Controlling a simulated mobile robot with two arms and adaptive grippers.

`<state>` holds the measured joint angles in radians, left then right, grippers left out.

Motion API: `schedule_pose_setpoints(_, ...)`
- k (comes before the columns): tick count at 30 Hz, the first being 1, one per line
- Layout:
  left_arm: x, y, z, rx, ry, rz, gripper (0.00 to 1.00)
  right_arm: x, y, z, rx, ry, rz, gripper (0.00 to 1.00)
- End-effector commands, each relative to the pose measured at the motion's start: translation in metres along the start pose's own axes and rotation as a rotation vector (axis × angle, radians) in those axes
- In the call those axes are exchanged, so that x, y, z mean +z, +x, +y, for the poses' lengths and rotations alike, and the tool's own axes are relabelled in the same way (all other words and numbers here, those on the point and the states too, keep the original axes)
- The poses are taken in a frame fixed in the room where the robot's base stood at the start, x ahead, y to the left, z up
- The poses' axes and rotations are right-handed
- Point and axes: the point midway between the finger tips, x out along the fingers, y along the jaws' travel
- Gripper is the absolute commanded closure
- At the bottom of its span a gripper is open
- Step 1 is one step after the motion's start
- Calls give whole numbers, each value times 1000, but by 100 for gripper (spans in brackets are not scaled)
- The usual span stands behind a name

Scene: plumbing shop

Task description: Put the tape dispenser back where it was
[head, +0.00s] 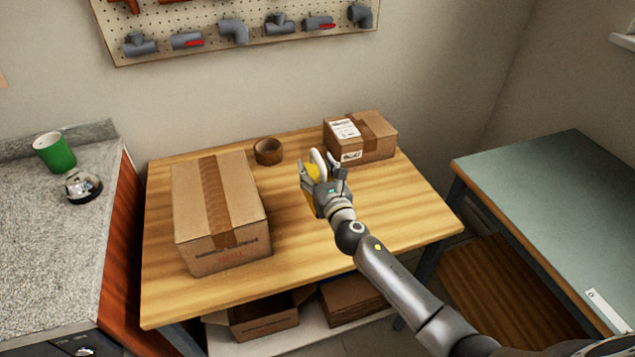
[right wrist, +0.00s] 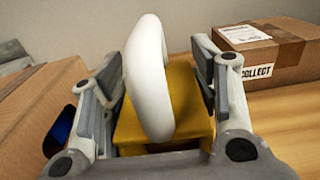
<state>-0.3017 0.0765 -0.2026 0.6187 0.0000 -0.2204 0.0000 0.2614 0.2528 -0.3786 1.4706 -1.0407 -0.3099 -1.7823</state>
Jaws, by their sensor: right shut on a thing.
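The tape dispenser has a yellow body (right wrist: 183,100) and a white ring-shaped roll (right wrist: 148,75). In the head view the tape dispenser (head: 312,172) is over the right middle of the wooden table (head: 370,215), partly hidden by my gripper. My right gripper (head: 323,182) is shut on it, with one finger on each side in the right wrist view (right wrist: 160,85). I cannot tell whether the dispenser touches the table. My left gripper is not in view.
A large taped carton (head: 190,205) stands left on the table. A smaller labelled box (head: 372,138) is at the back right, near the dispenser. A brown tape roll (head: 268,151) lies at the back. The front right of the table is clear.

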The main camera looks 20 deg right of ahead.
Motion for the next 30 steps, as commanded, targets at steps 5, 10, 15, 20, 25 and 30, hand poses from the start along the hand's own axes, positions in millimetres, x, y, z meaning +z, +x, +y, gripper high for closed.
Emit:
schedule_pose_setpoints(5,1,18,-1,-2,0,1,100,-29,5,-3,0,5,1,83)
schedule_pose_setpoints(10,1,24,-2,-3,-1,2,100,-37,6,-3,1,2,-2,83)
schedule_pose_setpoints(15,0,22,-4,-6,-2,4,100,-36,6,-4,1,0,-2,83)
schedule_pose_setpoints(20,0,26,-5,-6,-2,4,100,-40,6,-4,1,0,-2,83)
schedule_pose_setpoints(25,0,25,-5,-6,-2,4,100,-41,5,-4,1,0,1,28)
schedule_pose_setpoints(30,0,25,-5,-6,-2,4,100,-41,5,-4,0,0,2,21)
